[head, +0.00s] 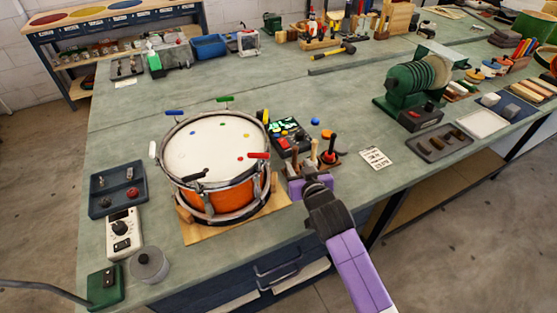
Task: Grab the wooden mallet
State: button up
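A small rack (328,159) stands to the right of the drum and holds several upright tools. One has a pale wooden shaft (314,150) and another a red and black top (330,150). They are small here, and I cannot tell for sure which one is the wooden mallet. My gripper (314,184) is at the front side of this rack, low and close to it. My own wrist hides its fingers and part of the rack, so I cannot see whether it is open or touching anything.
A drum (218,140) with colored keys stands on a wooden base left of my gripper. A control box (290,140) sits behind the rack. A white card (376,158) lies to the right. A yellow-headed hammer (335,52) lies farther back.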

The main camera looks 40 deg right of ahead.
jog(key=shift+s+f, duration=0.2)
jog(key=shift+f, duration=0.3)
jog(key=shift+w+g, duration=0.15)
jog(key=shift+g, duration=0.15)
jog(key=shift+p+x, duration=0.75)
jog(key=shift+x, duration=2.95)
jog(key=shift+w+a+r, duration=0.1)
jog(key=shift+w+r, duration=0.05)
jog(key=shift+r, duration=0.05)
jog(key=shift+c, duration=0.4)
grip_shut()
